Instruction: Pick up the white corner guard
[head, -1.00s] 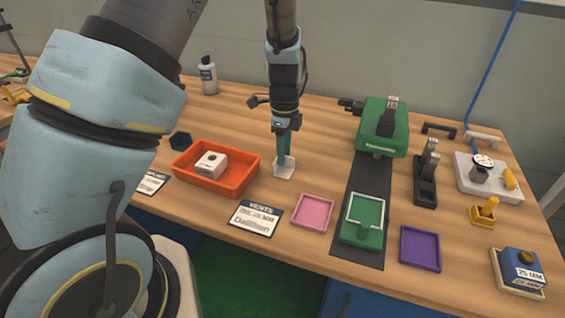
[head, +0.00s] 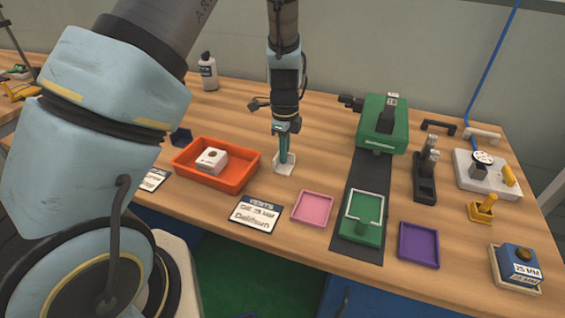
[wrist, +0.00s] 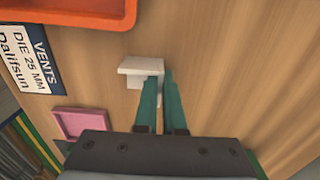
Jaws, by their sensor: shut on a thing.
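The white corner guard (head: 283,168) is at the middle of the wooden table, right of the orange tray. It also shows in the wrist view (wrist: 140,66), at the tips of the fingers. My gripper (head: 284,157) points straight down, and its teal fingers are shut on the guard. The fingers show in the wrist view (wrist: 160,90) close together, with part of the guard between them. The guard is at or very near the table top; I cannot tell whether it touches the wood. The fingers hide part of it.
The orange tray (head: 190,172) with a white block (head: 211,160) stands to the left. A vents card (head: 257,213), a pink tray (head: 312,208) and a purple tray (head: 418,245) lie in front. A green machine (head: 382,125) stands to the right. Bare wood lies behind my gripper.

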